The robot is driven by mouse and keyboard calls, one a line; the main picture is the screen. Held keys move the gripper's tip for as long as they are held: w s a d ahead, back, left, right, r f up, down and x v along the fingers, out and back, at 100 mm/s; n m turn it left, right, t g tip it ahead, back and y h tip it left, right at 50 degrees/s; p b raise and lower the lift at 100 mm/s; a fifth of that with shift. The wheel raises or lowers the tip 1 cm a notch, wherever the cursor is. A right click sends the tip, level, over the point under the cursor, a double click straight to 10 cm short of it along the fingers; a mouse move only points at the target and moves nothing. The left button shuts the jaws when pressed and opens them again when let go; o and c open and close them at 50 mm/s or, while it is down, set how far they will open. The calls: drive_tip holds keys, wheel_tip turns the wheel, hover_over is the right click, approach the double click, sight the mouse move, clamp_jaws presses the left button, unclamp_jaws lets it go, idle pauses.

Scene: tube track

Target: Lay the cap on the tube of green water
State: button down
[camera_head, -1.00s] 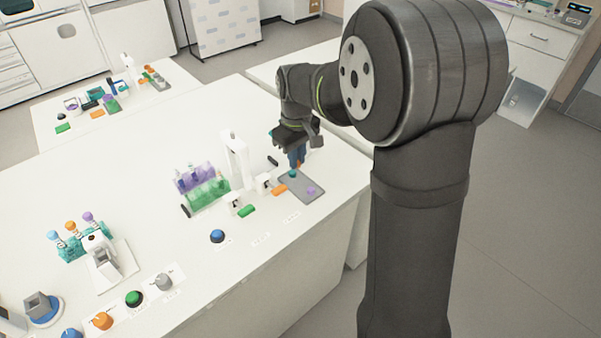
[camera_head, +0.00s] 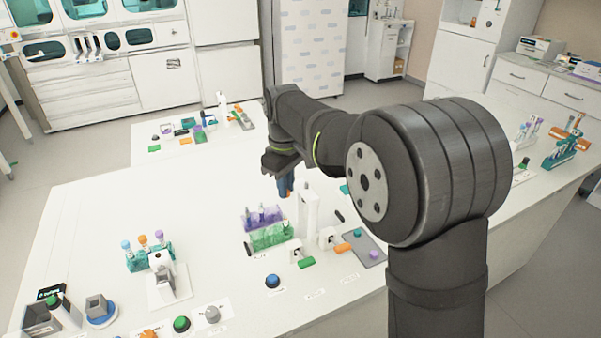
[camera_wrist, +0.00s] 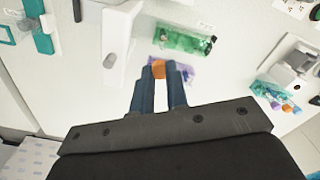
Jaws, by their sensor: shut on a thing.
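My gripper (camera_wrist: 159,75) is shut on an orange cap (camera_wrist: 159,68), seen between the blue fingertips in the wrist view. In the head view my gripper (camera_head: 286,190) hangs above the table, behind the purple and green racks. The translucent green rack (camera_head: 270,237) stands in front of the purple rack (camera_head: 262,217). They also show in the wrist view as the green rack (camera_wrist: 184,40) and the purple rack (camera_wrist: 185,76), the purple one partly behind the fingers. The cap is apart from both racks. Which tube holds green water is too small to tell.
A tall white stand (camera_head: 309,215) rises right of the racks. A grey mat (camera_head: 372,257) holds a teal cap (camera_head: 357,232) and a purple cap (camera_head: 374,254). A teal rack (camera_head: 150,255) with capped tubes stands at left. A blue button (camera_head: 272,281) sits in front.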

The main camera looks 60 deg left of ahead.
sight(285, 215)
drive_tip(key=shift+s+f, duration=0.25)
drive_tip(key=shift+f, duration=2.45)
drive_tip(key=c, duration=2.2)
unclamp_jaws()
drive_tip(key=shift+r, duration=0.3)
drive_tip(key=c, duration=2.2)
unclamp_jaws()
drive_tip(key=shift+f, duration=0.4)
drive_tip(key=c, duration=2.2)
unclamp_jaws()
drive_tip(key=c, duration=1.3)
unclamp_jaws()
